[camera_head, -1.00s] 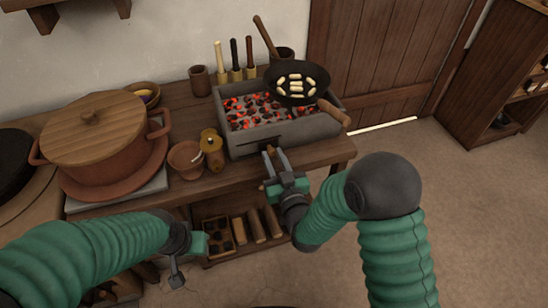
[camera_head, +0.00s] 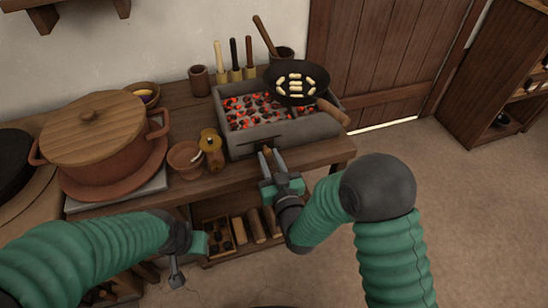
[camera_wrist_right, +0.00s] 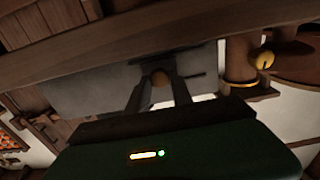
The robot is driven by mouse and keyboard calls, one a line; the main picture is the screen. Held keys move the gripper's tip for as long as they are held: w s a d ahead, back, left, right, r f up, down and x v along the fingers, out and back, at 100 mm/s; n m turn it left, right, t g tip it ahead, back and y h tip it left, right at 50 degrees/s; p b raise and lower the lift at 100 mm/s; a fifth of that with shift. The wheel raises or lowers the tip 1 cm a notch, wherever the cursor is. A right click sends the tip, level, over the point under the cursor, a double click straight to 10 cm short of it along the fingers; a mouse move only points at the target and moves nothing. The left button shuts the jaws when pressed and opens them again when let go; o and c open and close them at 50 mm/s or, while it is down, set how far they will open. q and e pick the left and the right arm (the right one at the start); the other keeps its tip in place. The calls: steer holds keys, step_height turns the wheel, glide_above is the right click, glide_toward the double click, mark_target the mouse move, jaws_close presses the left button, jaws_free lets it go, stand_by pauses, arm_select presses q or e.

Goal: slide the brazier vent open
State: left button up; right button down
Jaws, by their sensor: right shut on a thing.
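The brazier (camera_head: 290,133) is a grey box of glowing coals near the front right of the bench. A small brown vent knob (camera_head: 266,151) sits on its front face, by a dark slot. My right gripper (camera_head: 270,160) is at this front face, shut on the knob. In the right wrist view the round knob (camera_wrist_right: 160,76) shows between the two fingers, against the grey face. The vent opening itself is too small and dark to judge. My left gripper (camera_head: 183,262) hangs low in front of the bench, away from the brazier; its fingers are unclear.
A black pan (camera_head: 296,98) with pale pieces rests over the brazier's right side. A yellow-brown jar (camera_head: 212,153) and a clay bowl (camera_head: 186,160) stand close left of the brazier. A large lidded pot (camera_head: 100,145) is farther left. Floor at right is clear.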

steer(key=a, duration=0.2)
steer(key=s+a, duration=0.1)
steer(key=a, duration=0.1)
steer(key=shift+s+a, duration=0.15)
steer(key=c, duration=1.4)
jaws_free()
steer(key=shift+o, duration=1.2)
